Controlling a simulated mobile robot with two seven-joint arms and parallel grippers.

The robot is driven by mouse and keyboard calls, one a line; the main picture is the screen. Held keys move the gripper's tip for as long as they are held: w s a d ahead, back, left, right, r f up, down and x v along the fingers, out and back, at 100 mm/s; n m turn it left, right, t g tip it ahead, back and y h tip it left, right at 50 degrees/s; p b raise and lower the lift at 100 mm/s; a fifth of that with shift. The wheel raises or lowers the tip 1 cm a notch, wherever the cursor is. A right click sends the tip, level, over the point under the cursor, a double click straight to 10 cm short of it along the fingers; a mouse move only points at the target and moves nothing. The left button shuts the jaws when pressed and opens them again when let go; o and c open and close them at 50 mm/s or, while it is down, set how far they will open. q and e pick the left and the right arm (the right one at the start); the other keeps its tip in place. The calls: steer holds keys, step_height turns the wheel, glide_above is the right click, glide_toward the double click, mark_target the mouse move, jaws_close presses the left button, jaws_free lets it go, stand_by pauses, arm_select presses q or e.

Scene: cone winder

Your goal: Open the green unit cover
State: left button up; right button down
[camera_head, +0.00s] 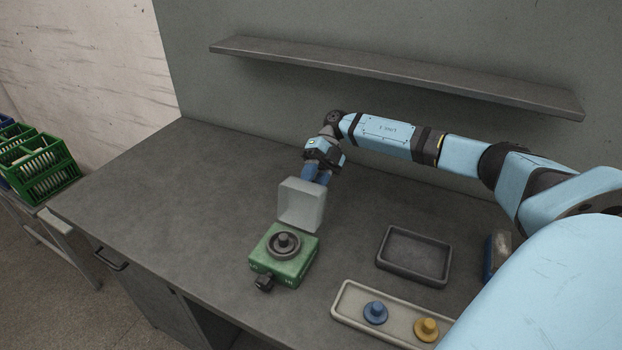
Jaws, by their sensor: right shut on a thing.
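The green unit (296,263) stands on the grey worktop with a dark round spindle part on its top and a dark knob at its front. Its pale translucent cover (301,205) stands raised at the unit's back edge, so the top of the unit is uncovered. My right gripper (317,178) is at the upper edge of the cover, shut on it; its blue fingers show just above and behind the cover, partly hidden by it. My left gripper is not in view.
A pale tray (345,312) at the front holds a blue knobbed piece (375,313) and a yellow one (426,329). An empty dark tray (414,257) lies to the right. A shelf (400,75) is on the wall. The worktop's left side is clear.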

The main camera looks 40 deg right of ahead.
steer(key=shift+s+a+f, duration=0.1)
steer(key=shift+s+f, duration=0.15)
steer(key=shift+f, duration=0.4)
steer(key=c, duration=1.2)
jaws_free()
steer(key=o, duration=0.3)
steer(key=shift+s, duration=0.1)
steer(key=shift+r, duration=0.1)
steer(key=b+v, duration=0.1)
steer(key=v, duration=0.7)
steer(key=shift+r, duration=0.2)
